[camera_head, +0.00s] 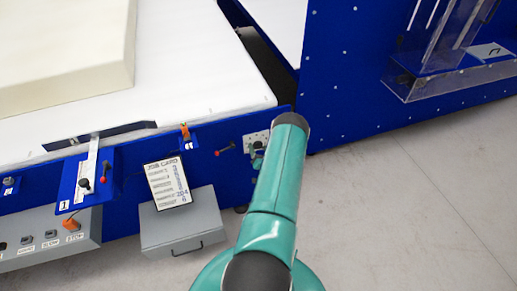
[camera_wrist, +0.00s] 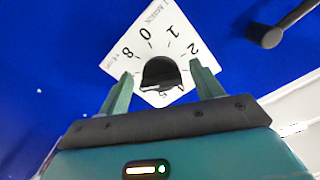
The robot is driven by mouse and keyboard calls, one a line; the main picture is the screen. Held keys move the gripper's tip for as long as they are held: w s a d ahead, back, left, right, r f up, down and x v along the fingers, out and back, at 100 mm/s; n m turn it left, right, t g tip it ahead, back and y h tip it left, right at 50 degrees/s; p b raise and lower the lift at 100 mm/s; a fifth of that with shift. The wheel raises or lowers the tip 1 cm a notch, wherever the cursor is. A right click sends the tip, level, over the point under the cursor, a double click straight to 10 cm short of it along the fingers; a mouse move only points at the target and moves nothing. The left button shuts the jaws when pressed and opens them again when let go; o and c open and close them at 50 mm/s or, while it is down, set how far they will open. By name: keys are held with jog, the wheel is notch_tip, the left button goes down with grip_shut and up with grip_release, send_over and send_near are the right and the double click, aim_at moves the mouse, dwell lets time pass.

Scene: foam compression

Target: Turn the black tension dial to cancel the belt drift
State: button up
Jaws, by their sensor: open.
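The black tension dial (camera_wrist: 161,73) sits on a white scale plate (camera_wrist: 150,38) with printed numbers, fixed to a blue panel. In the wrist view my gripper (camera_wrist: 160,88) is open, with one green finger on each side of the dial. The fingers look apart from the dial's sides; whether they touch it is unclear. In the head view the white scale plate (camera_head: 254,140) shows just left of my green arm, which hides part of this area. The white belt (camera_head: 190,100) carries a cream foam block (camera_head: 65,50) at upper left.
A lever with a black knob (camera_wrist: 264,35) sticks out near the dial at upper right in the wrist view. A job card (camera_head: 167,183) stands on a grey box (camera_head: 183,224). A control box (camera_head: 48,238) is at lower left. Grey floor (camera_head: 400,200) is clear on the right.

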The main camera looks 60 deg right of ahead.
jog(key=shift+w+d, duration=0.35)
jog(key=c, duration=1)
jog(key=shift+n, duration=0.3)
